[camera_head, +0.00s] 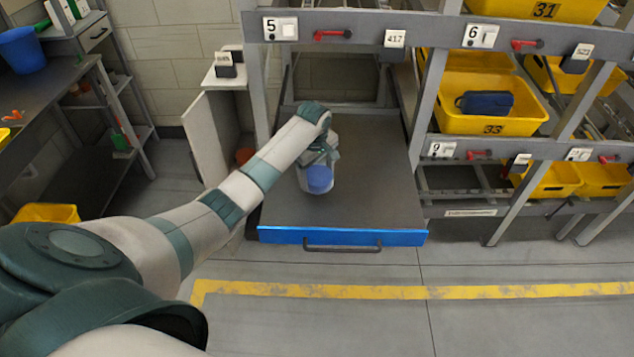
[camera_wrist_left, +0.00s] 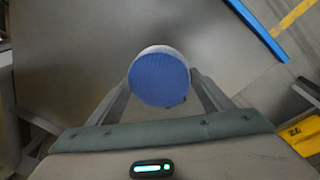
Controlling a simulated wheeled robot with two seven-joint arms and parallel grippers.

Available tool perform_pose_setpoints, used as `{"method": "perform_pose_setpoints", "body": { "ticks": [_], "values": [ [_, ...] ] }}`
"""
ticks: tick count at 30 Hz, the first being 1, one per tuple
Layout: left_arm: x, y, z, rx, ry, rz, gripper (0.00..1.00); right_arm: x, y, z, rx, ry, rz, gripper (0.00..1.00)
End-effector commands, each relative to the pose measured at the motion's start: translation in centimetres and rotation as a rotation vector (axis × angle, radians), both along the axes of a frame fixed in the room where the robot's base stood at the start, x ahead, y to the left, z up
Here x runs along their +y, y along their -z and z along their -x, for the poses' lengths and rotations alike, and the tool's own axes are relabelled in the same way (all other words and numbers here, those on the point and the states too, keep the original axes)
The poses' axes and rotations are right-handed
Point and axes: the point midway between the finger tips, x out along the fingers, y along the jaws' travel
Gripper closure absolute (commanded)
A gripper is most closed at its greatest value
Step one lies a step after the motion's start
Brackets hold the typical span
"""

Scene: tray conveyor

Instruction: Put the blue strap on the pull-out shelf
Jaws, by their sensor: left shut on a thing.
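The blue strap (camera_head: 319,179) shows as a round blue face with a paler side. It is at my left gripper (camera_head: 318,165), over the pull-out shelf (camera_head: 375,185). The shelf is a dark grey board, pulled out, with a blue front edge and a dark handle. In the left wrist view the blue strap (camera_wrist_left: 159,80) sits between the two fingers, and the gripper is shut on it. The grey shelf surface (camera_wrist_left: 90,60) lies behind it. I cannot tell whether the strap touches the shelf. My right gripper is not in view.
Rack posts and a labelled beam (camera_head: 350,27) stand behind and above the shelf. Yellow bins (camera_head: 490,122) fill the rack at right. A white cabinet (camera_head: 215,130) stands close on the left. The shelf's right and front parts are bare.

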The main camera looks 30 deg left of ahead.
Motion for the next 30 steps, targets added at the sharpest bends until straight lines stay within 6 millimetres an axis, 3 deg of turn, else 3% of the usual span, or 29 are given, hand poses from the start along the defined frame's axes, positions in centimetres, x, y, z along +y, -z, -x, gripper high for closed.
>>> {"method": "perform_pose_setpoints", "body": {
  "ticks": [12, 24, 25, 27, 30],
  "values": [
    [0.0, 3.8, 0.1, 0.001, 0.001, 0.000, 0.56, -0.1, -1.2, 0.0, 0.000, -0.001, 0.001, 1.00],
    [0.0, 4.2, 0.0, 0.000, 0.000, 0.000, 0.56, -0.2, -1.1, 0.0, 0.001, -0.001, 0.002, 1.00],
    [0.0, 4.2, 0.1, 0.001, 0.001, 0.000, 0.22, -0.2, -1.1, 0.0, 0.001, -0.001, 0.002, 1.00],
    [0.0, 4.2, 0.1, 0.001, 0.001, 0.000, 0.07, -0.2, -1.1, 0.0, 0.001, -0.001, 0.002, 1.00],
    [0.0, 4.2, 0.1, 0.001, 0.000, 0.000, 0.07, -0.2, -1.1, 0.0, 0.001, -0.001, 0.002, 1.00]
  ]
}}
